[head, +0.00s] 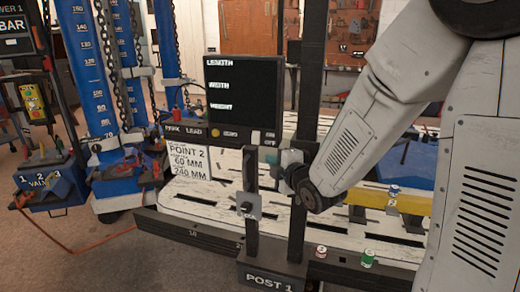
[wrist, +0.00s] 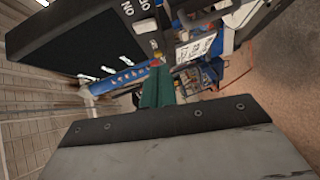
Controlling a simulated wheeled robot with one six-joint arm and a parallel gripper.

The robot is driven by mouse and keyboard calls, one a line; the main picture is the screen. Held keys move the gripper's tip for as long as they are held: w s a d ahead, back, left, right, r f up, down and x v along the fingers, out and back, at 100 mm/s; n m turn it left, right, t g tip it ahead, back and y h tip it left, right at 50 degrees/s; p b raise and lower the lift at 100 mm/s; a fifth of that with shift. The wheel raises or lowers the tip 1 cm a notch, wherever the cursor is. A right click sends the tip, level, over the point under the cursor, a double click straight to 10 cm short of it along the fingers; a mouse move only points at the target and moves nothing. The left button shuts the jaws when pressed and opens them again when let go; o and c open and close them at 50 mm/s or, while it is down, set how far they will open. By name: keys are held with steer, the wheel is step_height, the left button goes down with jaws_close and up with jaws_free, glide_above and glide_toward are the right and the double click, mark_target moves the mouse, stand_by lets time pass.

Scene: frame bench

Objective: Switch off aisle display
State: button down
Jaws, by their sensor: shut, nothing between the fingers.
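The aisle display (head: 243,88) is a black box on a dark post, its screen dark with white labels such as LENGTH and WIDTH and no figures readable. Its lower strip carries an orange button (head: 217,133) and, at the right end, a pale switch (head: 256,137) beside small ON/OFF lettering. Which way the switch is set I cannot tell. My gripper (head: 280,160) is below and slightly right of the switch, apart from it. In the wrist view the green fingertips (wrist: 157,88) are together and empty, below the display's dark casing (wrist: 85,42) and its lettering.
A white POINT 2 card (head: 188,164) hangs left of the post. Blue cylinders (head: 85,65) with chains stand at left. A second dark post (head: 306,90) rises close behind my gripper. A slotted pale bench (head: 190,205) lies behind, with a POST 1 base (head: 268,280) in front.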

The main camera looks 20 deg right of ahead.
glide_toward(256, 138)
steer(key=w+a+f, duration=0.2)
steer(key=a+f, duration=0.1)
steer(key=a, duration=0.1)
steer(key=w+d, duration=0.2)
steer(key=w, duration=0.1)
steer(key=shift+w+d+f, duration=0.15)
steer(key=shift+w+f, duration=0.05)
steer(key=shift+w, duration=0.1)
stand_by(0.3)
